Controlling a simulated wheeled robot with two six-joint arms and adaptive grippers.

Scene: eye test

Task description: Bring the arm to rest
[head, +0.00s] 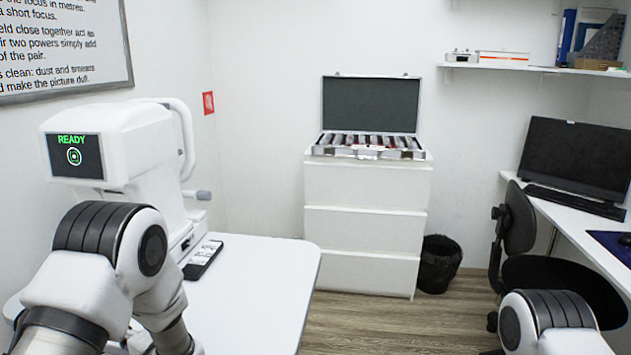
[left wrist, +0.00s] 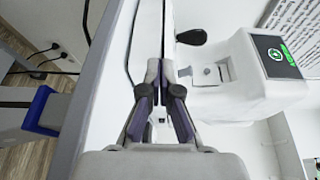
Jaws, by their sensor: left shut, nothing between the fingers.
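My left arm (head: 110,265) reaches in from the lower left of the head view, over the white table (head: 265,285). Its fingers are not clear there. In the left wrist view my left gripper (left wrist: 160,72) is shut and empty, its two dark fingertips together. The eye-test machine (head: 120,145) with a green "READY" screen (head: 75,155) stands on the table beyond the arm. It also shows at the right of the left wrist view (left wrist: 235,75). My right arm (head: 545,320) shows only at the lower right edge of the head view; its gripper is out of view.
A white drawer unit (head: 365,225) bears an open lens case (head: 368,145). A black bin (head: 440,263), an office chair (head: 515,235) and a desk with a monitor (head: 578,155) stand to the right. The table's right part is clear.

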